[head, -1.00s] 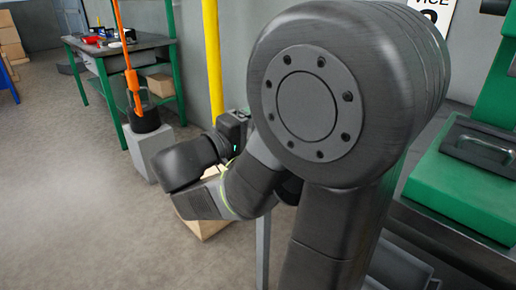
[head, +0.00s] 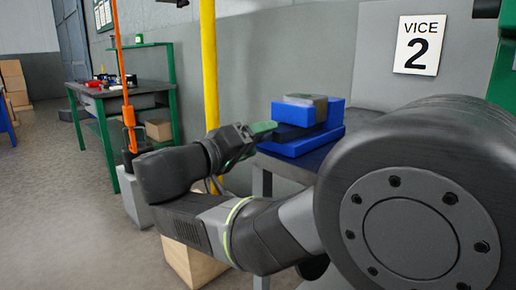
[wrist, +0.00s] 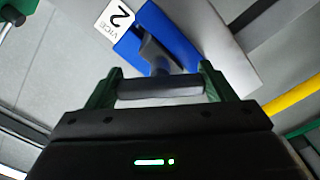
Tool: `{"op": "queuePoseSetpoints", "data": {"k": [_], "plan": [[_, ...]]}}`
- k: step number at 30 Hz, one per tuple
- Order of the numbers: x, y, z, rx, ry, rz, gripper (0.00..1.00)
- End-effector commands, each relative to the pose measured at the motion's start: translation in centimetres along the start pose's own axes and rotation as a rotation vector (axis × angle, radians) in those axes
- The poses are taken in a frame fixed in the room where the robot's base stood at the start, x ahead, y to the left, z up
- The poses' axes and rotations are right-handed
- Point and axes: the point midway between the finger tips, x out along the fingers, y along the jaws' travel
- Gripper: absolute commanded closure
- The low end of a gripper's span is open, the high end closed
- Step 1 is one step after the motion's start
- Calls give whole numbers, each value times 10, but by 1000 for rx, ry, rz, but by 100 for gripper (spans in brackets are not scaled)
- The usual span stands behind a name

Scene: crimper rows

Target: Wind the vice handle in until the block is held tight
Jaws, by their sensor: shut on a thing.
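In the wrist view the green fingers are shut on the dark bar of the vice handle (wrist: 160,88). The blue vice body (wrist: 182,50) and a grey screw or arm lie just beyond the bar. The block is not clear in the wrist view.
A sign reading VICE 2 (head: 418,45) hangs on the grey wall behind. A yellow post (head: 209,70) stands left of the vice. A wooden box (head: 190,262) is on the floor below my arm. A green-framed table (head: 125,95) stands further left.

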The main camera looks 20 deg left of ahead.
Motion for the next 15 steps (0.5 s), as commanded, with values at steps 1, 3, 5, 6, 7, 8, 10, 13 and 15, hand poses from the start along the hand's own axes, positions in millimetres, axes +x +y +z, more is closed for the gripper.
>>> {"op": "queuePoseSetpoints", "data": {"k": [1, 3, 5, 6, 7, 8, 10, 13, 15], "plan": [[0, -1, 1, 0, -2, -1, 46], [0, -1, 1, 1, -2, -1, 46], [0, -1, 1, 1, -2, -1, 46], [0, -1, 1, 1, -2, -1, 46], [0, -1, 1, 1, -2, -1, 46], [0, -1, 1, 0, -2, -1, 46], [0, -1, 1, 0, -2, -1, 46], [0, -1, 1, 0, -2, -1, 8], [0, -1, 1, 0, -2, -1, 2]]}}
